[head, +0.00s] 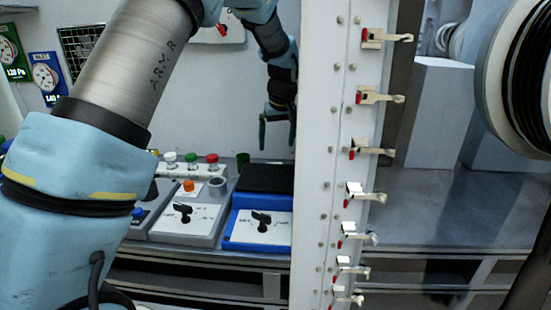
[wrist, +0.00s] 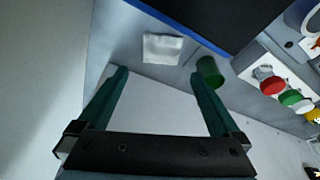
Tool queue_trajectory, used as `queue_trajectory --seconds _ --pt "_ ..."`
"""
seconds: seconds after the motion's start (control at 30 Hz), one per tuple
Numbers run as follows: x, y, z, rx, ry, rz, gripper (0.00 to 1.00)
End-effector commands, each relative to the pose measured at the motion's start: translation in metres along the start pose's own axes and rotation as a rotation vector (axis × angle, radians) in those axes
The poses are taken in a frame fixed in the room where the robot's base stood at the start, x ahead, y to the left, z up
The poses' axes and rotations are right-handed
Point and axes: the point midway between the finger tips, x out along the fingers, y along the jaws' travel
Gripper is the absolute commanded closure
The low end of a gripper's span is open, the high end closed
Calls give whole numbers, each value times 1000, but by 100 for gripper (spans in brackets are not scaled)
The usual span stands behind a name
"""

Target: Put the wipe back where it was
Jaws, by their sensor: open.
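The wipe (wrist: 162,48) is a small white square lying flat on the grey bench top, in the upper middle of the wrist view. I cannot make it out in the head view. My gripper (wrist: 158,75) is open, with nothing between its dark green fingers. The wipe lies just beyond the fingertips, roughly centred between them and apart from them. In the head view my gripper (head: 277,138) points down above the back of the bench, close to the white door frame.
A green cup (wrist: 210,70) stands right of the wipe and also shows in the head view (head: 242,160). A blue unit with a black top (head: 264,178) is near. The white frame (head: 325,130) with latches stands at right. Knobbed boxes (head: 190,215) fill the bench left.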

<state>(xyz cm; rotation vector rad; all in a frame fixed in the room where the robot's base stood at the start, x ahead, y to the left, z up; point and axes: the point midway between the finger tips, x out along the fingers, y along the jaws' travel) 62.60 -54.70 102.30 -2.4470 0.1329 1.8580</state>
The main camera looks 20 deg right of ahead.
Motion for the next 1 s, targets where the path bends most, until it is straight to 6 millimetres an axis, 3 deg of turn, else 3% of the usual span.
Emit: queue_trajectory --seconds 0.1,0.3,1.0 --pt "-19 0 0 0 3 2 0" --pt "-37 0 0 0 0 1 0" --pt "-40 0 0 0 -1 0 0"
